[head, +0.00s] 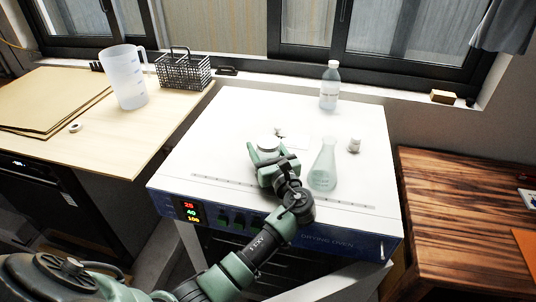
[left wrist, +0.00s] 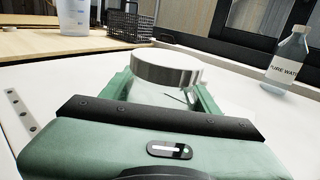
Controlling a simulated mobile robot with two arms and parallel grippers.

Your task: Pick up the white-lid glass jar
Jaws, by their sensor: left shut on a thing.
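The white-lid glass jar (head: 268,144) stands on the white top of the drying oven in the head view, mostly hidden behind my left gripper (head: 267,163). In the left wrist view its ribbed white lid (left wrist: 167,69) and clear body (left wrist: 160,94) sit between the green fingers of my left gripper (left wrist: 163,92). The fingers are shut on the jar's body, below the lid. I cannot tell whether the jar's base touches the oven top. My right gripper is not in view.
A water bottle (head: 329,86) is at the back. The oven top (head: 230,115) is clear at the left. A wire basket (head: 183,72) and plastic jug (head: 125,78) are on the left table.

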